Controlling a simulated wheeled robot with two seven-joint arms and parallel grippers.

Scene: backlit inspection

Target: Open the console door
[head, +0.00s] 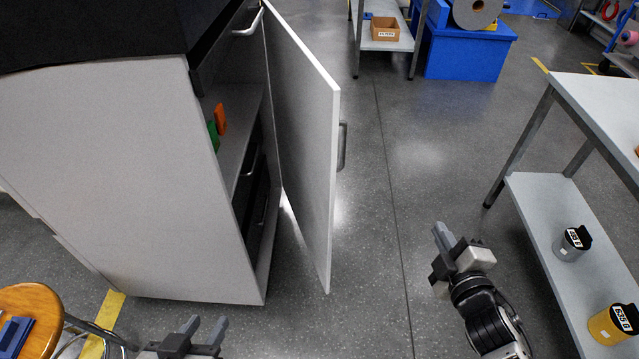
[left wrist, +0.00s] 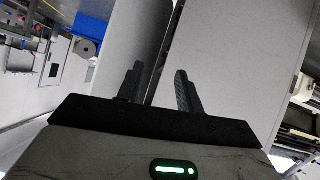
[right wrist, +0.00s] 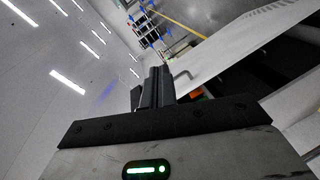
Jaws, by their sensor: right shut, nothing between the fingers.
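The console door (head: 305,120) stands swung wide open from the grey console cabinet (head: 130,180), showing its shelf and dark interior. Its bar handle (head: 342,146) is on the door's right face. My left gripper (head: 205,328) is open and empty at the bottom of the head view, in front of the cabinet's near side and left of the door. My right gripper (head: 440,240) is shut and empty, to the right of the door and clear of the handle.
An orange item (head: 220,118) and a green item (head: 213,135) are inside the cabinet. A wooden stool (head: 35,300) is at the lower left. A workbench (head: 600,105) with a lower shelf holding two containers stands right. Floor between door and workbench is free.

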